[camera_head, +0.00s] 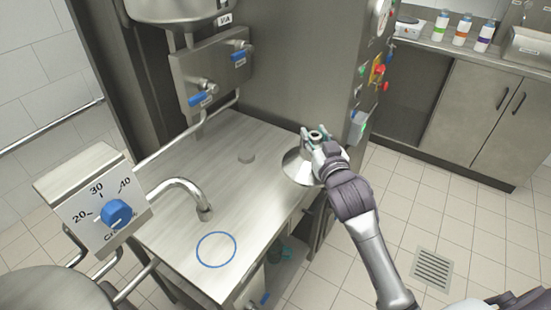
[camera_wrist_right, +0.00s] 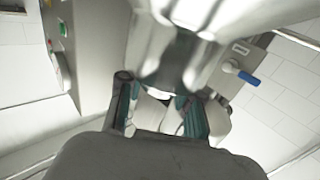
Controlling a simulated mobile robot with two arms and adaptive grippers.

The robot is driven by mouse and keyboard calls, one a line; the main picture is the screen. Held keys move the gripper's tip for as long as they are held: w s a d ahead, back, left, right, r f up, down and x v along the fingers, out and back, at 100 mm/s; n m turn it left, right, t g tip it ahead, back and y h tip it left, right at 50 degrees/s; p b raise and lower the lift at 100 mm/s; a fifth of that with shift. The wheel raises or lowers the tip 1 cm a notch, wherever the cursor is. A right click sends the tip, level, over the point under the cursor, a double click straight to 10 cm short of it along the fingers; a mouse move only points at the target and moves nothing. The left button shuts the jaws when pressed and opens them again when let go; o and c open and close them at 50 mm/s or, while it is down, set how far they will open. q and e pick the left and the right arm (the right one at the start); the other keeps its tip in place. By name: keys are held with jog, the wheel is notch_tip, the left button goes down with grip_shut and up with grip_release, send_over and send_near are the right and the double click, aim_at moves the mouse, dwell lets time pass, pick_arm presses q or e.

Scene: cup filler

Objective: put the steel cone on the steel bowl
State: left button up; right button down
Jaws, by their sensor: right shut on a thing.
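My right gripper (camera_head: 322,150) is shut on the neck of the steel cone (camera_head: 298,168). The cone's wide end points down, over the right edge of the steel worktop; I cannot tell whether it touches the top. In the right wrist view, the gripper (camera_wrist_right: 160,97) has its teal fingers on both sides of shiny steel, which looks like the cone (camera_wrist_right: 168,60). A rounded steel vessel, possibly the steel bowl (camera_head: 178,10), is cut off at the top of the head view. My left gripper is not in view.
Blue-handled valves (camera_head: 212,75) are at the back. Floor to the right is clear.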

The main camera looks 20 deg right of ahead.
jog(key=shift+w+d+r, duration=0.4)
jog(key=shift+d+r, duration=0.1)
jog(key=shift+w+d, duration=0.1)
jog(key=shift+w, duration=0.1)
jog(key=w+a+f, duration=0.7)
jog(key=w+f, duration=0.1)
jog(key=f, duration=0.2)
jog(key=shift+w+a+f+b, duration=0.2)
jog(key=shift+w+f+b, duration=0.1)
jog(key=shift+w+f, duration=0.05)
jog(key=c, duration=1.2)
grip_release()
jog(key=shift+f, duration=0.3)
jog(key=o, duration=0.4)
jog(key=shift+s+r, duration=0.1)
jog(key=shift+o, duration=0.2)
